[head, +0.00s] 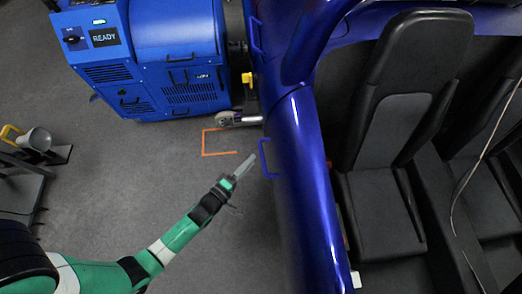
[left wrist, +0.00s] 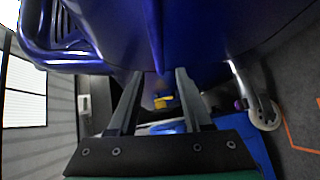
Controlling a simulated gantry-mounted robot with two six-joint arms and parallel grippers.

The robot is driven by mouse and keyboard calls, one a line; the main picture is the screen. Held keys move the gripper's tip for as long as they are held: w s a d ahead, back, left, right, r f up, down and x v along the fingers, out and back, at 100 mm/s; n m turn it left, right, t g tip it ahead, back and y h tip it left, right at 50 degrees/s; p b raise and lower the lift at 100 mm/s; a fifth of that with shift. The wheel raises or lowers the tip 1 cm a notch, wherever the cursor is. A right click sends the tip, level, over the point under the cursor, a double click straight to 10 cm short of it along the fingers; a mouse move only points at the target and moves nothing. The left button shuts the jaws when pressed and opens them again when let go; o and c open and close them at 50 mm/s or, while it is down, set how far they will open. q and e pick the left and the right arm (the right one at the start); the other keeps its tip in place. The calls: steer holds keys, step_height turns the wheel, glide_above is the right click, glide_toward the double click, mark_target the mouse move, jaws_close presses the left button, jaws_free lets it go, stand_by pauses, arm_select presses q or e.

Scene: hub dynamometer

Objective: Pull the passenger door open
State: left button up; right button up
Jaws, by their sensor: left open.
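The passenger door is the glossy blue curved panel (head: 303,170) running down the middle of the head view. A blue U-shaped handle (head: 263,158) stands out from its left side. My left gripper (head: 246,162) is open and just left of the handle, its fingers pointing up and right. In the left wrist view the two fingers (left wrist: 156,78) are apart with nothing seen held between them. Blue bars (left wrist: 62,35) at the upper left there look like the handle, outside the finger gap. I cannot tell if anything touches. My right gripper is not in view.
A blue machine (head: 176,60) with a READY display stands at the upper left. A caster wheel (head: 228,119) and orange floor tape (head: 203,142) lie near the door. Dark seats (head: 385,150) are on the right. Grey floor left of the door is mostly clear.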

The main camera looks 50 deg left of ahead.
mark_target(261, 150)
arm_select(q)
steer(key=w, duration=0.2)
steer(key=w+b, duration=0.1)
steer(key=w, duration=0.1)
steer(key=w+a+b, duration=0.1)
steer(key=w, duration=0.1)
steer(key=shift+w+f, duration=0.3)
steer(key=shift+w, duration=0.1)
steer(key=shift+c, duration=0.2)
jaws_close()
steer(key=shift+a, duration=0.1)
stand_by(0.6)
